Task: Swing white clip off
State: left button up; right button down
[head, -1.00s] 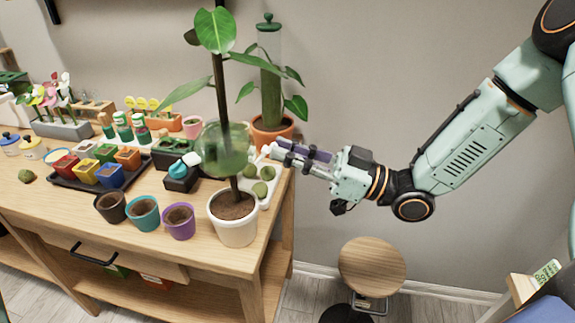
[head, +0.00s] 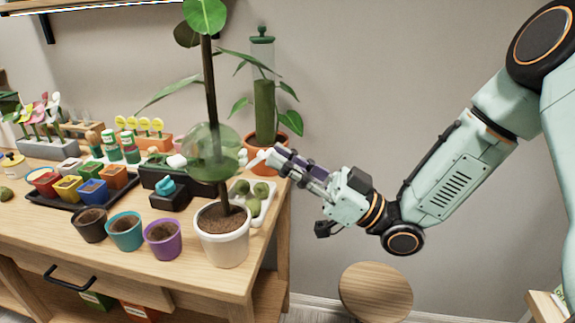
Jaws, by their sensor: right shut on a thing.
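A tall leafy plant stands in a white pot (head: 222,250) near the table's right end. A translucent green ball (head: 212,148) sits around its dark stem. A small white piece (head: 176,161) shows at the ball's left side; I cannot tell whether it is a clip on the ball or a thing behind it. My right gripper (head: 267,159) comes in from the right, just right of the ball, and is shut on a small white piece at its tips, seemingly the white clip (head: 256,158). Whether this clip touches the ball cannot be made out. My left gripper is not in view.
Purple (head: 163,240), teal (head: 126,231) and dark (head: 92,225) pots line the table's front. A black tray (head: 70,193) of coloured pots lies behind them. A terracotta pot plant (head: 272,135) stands behind my gripper. A round stool (head: 375,290) stands right of the table.

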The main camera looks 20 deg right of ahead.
jog(key=shift+r, duration=0.15)
jog(key=c, duration=1.3)
grip_release()
jog(key=shift+v, duration=6.05)
